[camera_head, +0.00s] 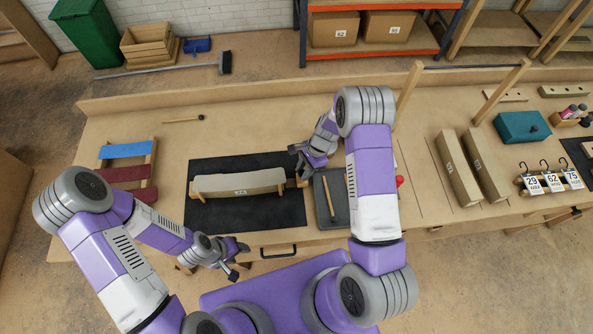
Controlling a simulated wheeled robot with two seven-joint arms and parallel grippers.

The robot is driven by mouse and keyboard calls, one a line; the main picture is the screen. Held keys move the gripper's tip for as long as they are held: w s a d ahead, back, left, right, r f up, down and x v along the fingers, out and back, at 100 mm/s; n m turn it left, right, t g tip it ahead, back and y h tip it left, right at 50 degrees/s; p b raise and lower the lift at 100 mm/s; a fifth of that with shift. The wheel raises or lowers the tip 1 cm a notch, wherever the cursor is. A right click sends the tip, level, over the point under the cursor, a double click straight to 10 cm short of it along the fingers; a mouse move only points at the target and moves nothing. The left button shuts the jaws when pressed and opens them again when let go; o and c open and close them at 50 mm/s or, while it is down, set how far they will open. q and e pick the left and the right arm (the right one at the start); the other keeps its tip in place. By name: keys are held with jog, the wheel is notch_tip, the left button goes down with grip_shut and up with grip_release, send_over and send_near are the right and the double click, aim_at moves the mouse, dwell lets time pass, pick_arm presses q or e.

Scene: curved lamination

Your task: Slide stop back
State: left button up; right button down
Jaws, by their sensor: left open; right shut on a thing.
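A curved, pale laminated piece on a wooden form (240,183) lies on a black mat (205,220) in the middle of the bench. A small wooden stop (303,183) shows at the form's right end. My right gripper (299,165) reaches down there and is shut on the stop; its fingers are small and partly overlapped by my arm, so the exact contact is hard to see. My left gripper (238,262) is open and empty, over the bench's front edge, below and apart from the mat.
A grey tray (325,210) with a wooden stick stands right of the mat. Coloured strips on a rack (127,172) lie at left, a mallet (185,119) behind. Two long wooden blocks (458,170) and numbered tags (552,182) are at right. The bench behind the mat is mostly clear.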

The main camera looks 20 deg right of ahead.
jog(key=c, duration=0.8)
grip_release()
jog(key=shift+c, duration=0.2)
jog(key=v, duration=0.7)
jog(key=shift+r, duration=0.35)
jog(key=shift+s+f, duration=0.1)
